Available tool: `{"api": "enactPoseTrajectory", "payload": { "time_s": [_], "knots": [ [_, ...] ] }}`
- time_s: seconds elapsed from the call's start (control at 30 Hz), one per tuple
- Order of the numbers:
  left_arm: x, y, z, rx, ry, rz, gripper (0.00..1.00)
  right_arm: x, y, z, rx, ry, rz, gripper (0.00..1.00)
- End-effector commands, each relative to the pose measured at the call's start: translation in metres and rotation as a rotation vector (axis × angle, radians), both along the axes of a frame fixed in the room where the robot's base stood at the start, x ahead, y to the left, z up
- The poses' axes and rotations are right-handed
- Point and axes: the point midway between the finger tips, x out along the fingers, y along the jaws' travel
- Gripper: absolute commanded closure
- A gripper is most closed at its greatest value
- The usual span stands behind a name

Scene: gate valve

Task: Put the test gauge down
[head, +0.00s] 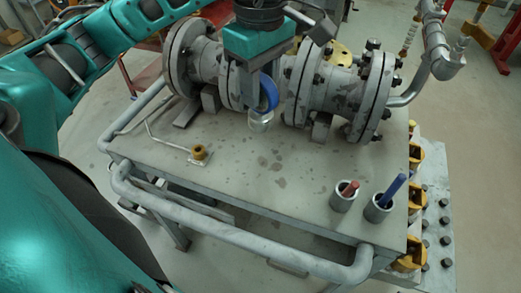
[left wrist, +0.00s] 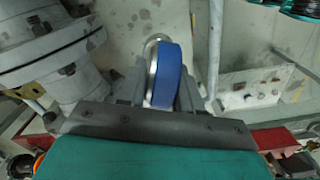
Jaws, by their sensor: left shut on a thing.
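The test gauge (head: 269,95) is a round, blue-rimmed thing held on edge. My left gripper (head: 256,100) is shut on it, above the grey bench (head: 230,185) and in front of the flanged valve pipework. In the left wrist view the gauge (left wrist: 167,76) stands between the fingers, with a blue side and a silvery rim on its left. Its dial face is not visible. A small pale, clear-looking round thing (head: 261,124) shows just below the gauge; I cannot tell whether they touch. My right gripper is not in view.
Flanged pipe sections (head: 190,55) and (head: 345,85) stand close on both sides of my left gripper. Cups with a red handle (head: 343,199) and a blue handle (head: 379,210) stand at front right. A yellow fitting (head: 199,152) sits at left. A rail (head: 230,240) edges the bench; its middle is clear.

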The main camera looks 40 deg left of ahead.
Motion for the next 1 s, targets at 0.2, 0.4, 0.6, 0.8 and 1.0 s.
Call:
{"api": "enactPoseTrajectory", "payload": {
  "time_s": [0.2,0.4,0.6,0.8,1.0],
  "knots": [
    [-0.001,0.000,-0.061,0.001,0.006,0.000,1.00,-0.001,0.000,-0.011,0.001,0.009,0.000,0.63],
    [-0.001,0.000,-0.104,0.000,0.002,-0.001,1.00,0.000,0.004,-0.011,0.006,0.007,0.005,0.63],
    [0.000,0.000,-0.120,-0.001,0.000,-0.002,1.00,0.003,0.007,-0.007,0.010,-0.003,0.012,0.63],
    [-0.001,0.000,-0.144,-0.001,0.003,-0.001,1.00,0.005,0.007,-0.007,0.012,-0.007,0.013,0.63],
    [0.000,0.000,-0.162,-0.001,-0.002,-0.003,1.00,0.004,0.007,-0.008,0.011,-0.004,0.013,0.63]
  ]
}}
